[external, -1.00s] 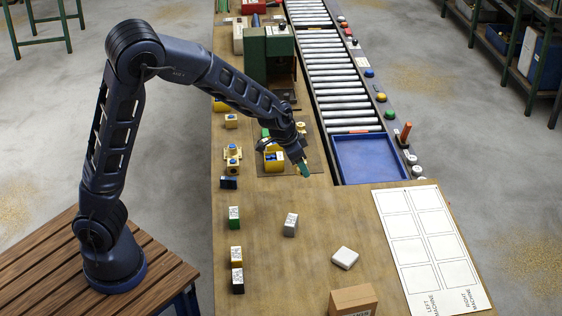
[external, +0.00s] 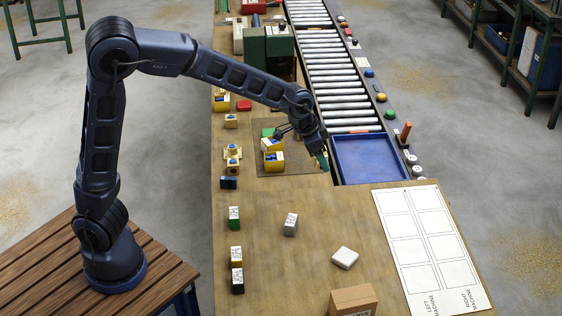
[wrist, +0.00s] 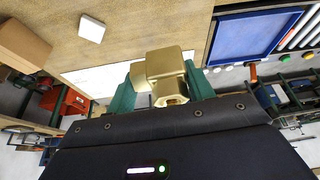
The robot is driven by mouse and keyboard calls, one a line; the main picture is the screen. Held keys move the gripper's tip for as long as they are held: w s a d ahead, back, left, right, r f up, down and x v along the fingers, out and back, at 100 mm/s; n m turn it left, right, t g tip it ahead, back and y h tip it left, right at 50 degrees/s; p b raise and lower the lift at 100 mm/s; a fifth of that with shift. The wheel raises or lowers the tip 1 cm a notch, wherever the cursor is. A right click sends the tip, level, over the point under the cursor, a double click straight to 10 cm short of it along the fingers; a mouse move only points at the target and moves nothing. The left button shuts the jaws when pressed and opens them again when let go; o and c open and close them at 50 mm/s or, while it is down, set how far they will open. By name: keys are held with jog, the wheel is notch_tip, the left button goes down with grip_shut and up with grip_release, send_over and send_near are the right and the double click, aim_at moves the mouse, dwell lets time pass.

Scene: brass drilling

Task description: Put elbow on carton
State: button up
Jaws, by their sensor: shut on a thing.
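The brass elbow (wrist: 168,72) is a golden block-like fitting with an open socket end. In the wrist view it sits between the two green fingers of my gripper (external: 322,162), which is shut on it. In the external view my gripper is above the bench near the left side of the blue tray, and the elbow is too small to make out clearly. The carton (external: 352,301) is a brown cardboard box at the bench's near edge, cut off by the frame. It also shows at the upper left of the wrist view (wrist: 22,46), well apart from my gripper.
A white block (external: 345,258) and a grey block (external: 290,224) stand on the bench between my gripper and the carton. The blue tray (external: 370,158) ends the roller conveyor (external: 335,80). A white printed sheet (external: 432,245) lies at right.

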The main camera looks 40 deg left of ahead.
jog(key=s+d+r+m, duration=0.1)
jog(key=s+d+r, duration=0.1)
jog(key=s+d, duration=0.45)
jog(key=s+d+r+m, duration=0.1)
jog(key=s+d+m, duration=0.15)
jog(key=d, duration=0.65)
notch_tip(320, 180, up, 4)
jog(key=m+g+h, duration=0.1)
jog(key=m+g, duration=0.1)
send_over(357, 292)
jog(key=a, duration=0.2)
jog(key=f, duration=1.9)
jog(key=shift+s+d+f, duration=0.2)
jog(key=shift+d, duration=0.05)
jog(key=shift+f, duration=0.15)
jog(key=o, duration=1.4)
jog(key=shift+s+a+r, duration=0.1)
jog(key=shift+r, duration=0.35)
jog(key=v, duration=1.1)
jog(key=shift+s+a, duration=0.15)
jog(key=shift+a, duration=0.1)
